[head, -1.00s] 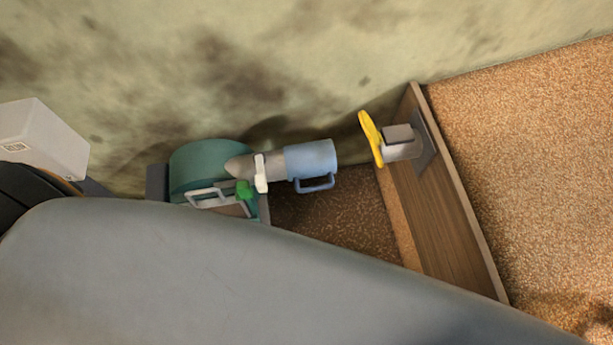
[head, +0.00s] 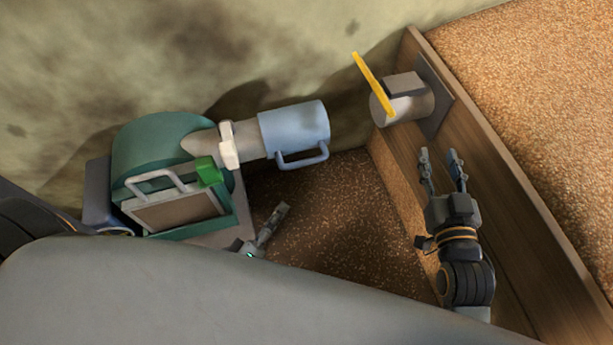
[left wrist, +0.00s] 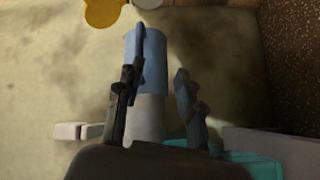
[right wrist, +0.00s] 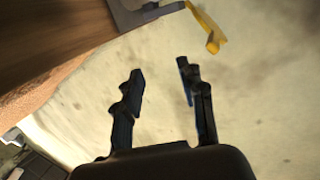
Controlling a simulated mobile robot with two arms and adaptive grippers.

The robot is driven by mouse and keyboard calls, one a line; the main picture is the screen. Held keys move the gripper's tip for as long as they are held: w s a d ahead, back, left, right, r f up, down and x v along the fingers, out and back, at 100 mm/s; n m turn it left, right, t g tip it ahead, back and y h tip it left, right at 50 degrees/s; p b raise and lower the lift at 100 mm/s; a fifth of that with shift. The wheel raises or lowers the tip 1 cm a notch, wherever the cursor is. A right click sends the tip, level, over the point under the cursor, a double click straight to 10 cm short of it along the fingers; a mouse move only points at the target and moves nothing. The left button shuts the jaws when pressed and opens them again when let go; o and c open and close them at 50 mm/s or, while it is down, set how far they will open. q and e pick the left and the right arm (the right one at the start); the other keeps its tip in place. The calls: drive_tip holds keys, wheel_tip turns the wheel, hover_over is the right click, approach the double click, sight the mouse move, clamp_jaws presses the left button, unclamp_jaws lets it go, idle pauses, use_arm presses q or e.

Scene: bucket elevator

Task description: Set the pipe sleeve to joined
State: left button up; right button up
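The pipe sleeve (head: 293,128) is a light blue cylinder with a handle (head: 303,158). It sits on the grey spout (head: 203,141) of the green housing (head: 160,140). A gap separates it from the grey pipe stub (head: 408,107) on the wooden wall. My left gripper (head: 268,228) is below the sleeve, partly hidden by a grey body. In the left wrist view it is open, with the sleeve (left wrist: 150,70) beyond its fingers. My right gripper (head: 440,156) is open and empty below the stub; its open fingers also show in the right wrist view (right wrist: 162,72).
A yellow plate (head: 372,83) stands at the stub's mouth, facing the sleeve. A white lever or clamp (head: 229,145) is on the spout, and a green block (head: 208,171) is on the housing. The wooden wall (head: 500,190) borders the right side. Brown granular floor lies between.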

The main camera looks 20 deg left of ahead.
sight(305, 161)
use_arm(q)
drive_tip(key=shift+w+d+r+n+t+b, duration=0.25)
drive_tip(key=shift+w+d+r+n+b, duration=0.35)
drive_tip(key=shift+w, duration=1.6)
drive_tip(key=shift+w+d+r+n+t+b, duration=0.3)
drive_tip(key=shift+w+r, duration=0.5)
drive_tip(key=shift+w, duration=1.35)
drive_tip(key=shift+w+d+r+n+t+b, duration=0.15)
drive_tip(key=shift+w+d+r+n+b, duration=0.4)
drive_tip(key=shift+w, duration=1.65)
use_arm(e)
drive_tip(key=s+r+t+y, duration=0.1)
drive_tip(key=s+r+t, duration=0.2)
drive_tip(key=r, duration=0.9)
drive_tip(key=shift+s+r+t+y, duration=0.15)
drive_tip(key=shift+r+t+y, duration=0.2)
drive_tip(key=shift+t, duration=1.15)
use_arm(q)
drive_tip(key=shift+a+r, duration=0.1)
drive_tip(key=shift+r, duration=0.05)
use_arm(e)
drive_tip(key=shift+a+f, duration=0.1)
use_arm(q)
clamp_jaws()
